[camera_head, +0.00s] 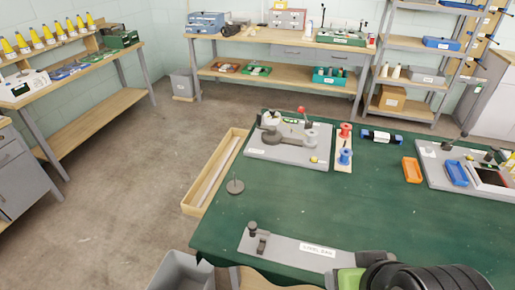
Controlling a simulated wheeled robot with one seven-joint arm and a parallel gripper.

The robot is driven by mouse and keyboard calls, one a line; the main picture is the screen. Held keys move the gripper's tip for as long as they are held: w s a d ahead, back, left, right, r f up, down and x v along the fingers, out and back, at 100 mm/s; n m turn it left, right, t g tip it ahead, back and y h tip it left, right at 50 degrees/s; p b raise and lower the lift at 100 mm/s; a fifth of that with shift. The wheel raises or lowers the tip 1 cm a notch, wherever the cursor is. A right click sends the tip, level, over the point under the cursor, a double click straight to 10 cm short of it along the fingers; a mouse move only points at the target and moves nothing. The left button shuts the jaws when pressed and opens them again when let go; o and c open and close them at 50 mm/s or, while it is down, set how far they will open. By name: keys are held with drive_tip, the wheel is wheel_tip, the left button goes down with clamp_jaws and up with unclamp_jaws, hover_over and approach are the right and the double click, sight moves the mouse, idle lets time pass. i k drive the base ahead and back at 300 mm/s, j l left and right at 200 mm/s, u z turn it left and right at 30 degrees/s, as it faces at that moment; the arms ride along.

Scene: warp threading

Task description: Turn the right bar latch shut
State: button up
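A grey bar plate (285,250) with a white label lies at the near edge of the green table (310,215). At its left end stand a dark round knob (252,229) and a small dark upright latch-like piece (262,243). The right end of the plate is hidden behind my black and green arm parts at the bottom of the picture. No right bar latch can be made out, so its position cannot be told. My gripper's fingers do not show.
A grey fixture board (265,153) stands at the back left of the table, beside red (346,130) and blue (345,156) spools. An orange tray (412,170) and another grey board (440,180) are at the right. A grey bin (178,272) stands below the near left. The table's middle is clear.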

sight(252, 226)
drive_tip(key=u, duration=0.45)
drive_tip(key=i+u, duration=0.15)
drive_tip(key=u, duration=0.8)
drive_tip(key=i+u, duration=0.1)
drive_tip(key=u, duration=0.35)
drive_tip(key=l+u, duration=0.1)
drive_tip(key=u, duration=0.35)
drive_tip(key=i+l+u, duration=0.1)
drive_tip(key=u, duration=0.85)
